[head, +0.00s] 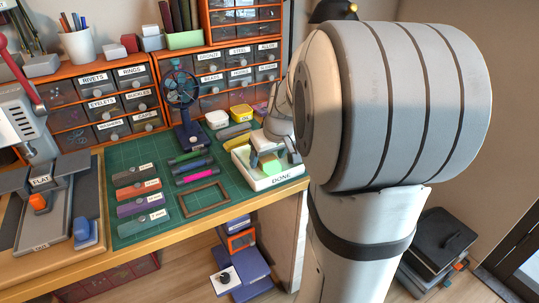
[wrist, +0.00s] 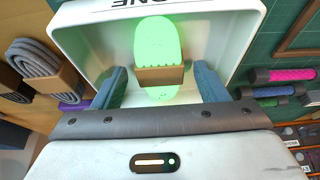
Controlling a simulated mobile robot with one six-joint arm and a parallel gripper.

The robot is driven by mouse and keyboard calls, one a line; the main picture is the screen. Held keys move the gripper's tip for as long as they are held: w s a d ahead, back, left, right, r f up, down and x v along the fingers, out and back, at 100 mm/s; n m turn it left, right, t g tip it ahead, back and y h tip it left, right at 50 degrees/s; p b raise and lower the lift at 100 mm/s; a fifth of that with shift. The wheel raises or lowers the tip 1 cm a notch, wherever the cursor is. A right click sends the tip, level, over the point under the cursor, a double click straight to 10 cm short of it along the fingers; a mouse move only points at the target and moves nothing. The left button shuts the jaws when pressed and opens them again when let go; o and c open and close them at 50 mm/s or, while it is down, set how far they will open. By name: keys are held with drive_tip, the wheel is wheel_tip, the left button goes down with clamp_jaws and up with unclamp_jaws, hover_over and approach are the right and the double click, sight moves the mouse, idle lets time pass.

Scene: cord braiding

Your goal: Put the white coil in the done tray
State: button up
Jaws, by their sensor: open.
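The done tray (head: 277,182) is a white open box at the right end of the green mat. It also shows in the wrist view (wrist: 78,38). In it lies an oblong coil (wrist: 158,45) with a tan band around its middle. The coil looks bright pale green, as if lit, rather than plain white; it shows small in the head view (head: 272,167). My gripper (wrist: 160,88) is over the tray with its blue-grey fingers apart, one on each side of the coil. A gap shows between each finger and the coil.
A grey coil (wrist: 48,62) with a tan band lies beside the tray. Dark and pink rolls (head: 195,175) and a brown frame (head: 205,199) lie on the mat left of it. A dark fan (head: 188,125) stands behind. Labelled drawers (head: 235,75) line the back.

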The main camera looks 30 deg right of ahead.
drive_tip(key=shift+r, duration=0.1)
drive_tip(key=shift+r, duration=0.3)
drive_tip(key=p+v, duration=0.4)
drive_tip(key=v, duration=0.7)
drive_tip(key=s+a+f+g, duration=0.3)
drive_tip(key=s+a+f, duration=0.7)
drive_tip(key=s+a, duration=0.4)
wheel_tip(320, 180, up, 24)
drive_tip(key=t+p, duration=0.1)
drive_tip(key=p, duration=2)
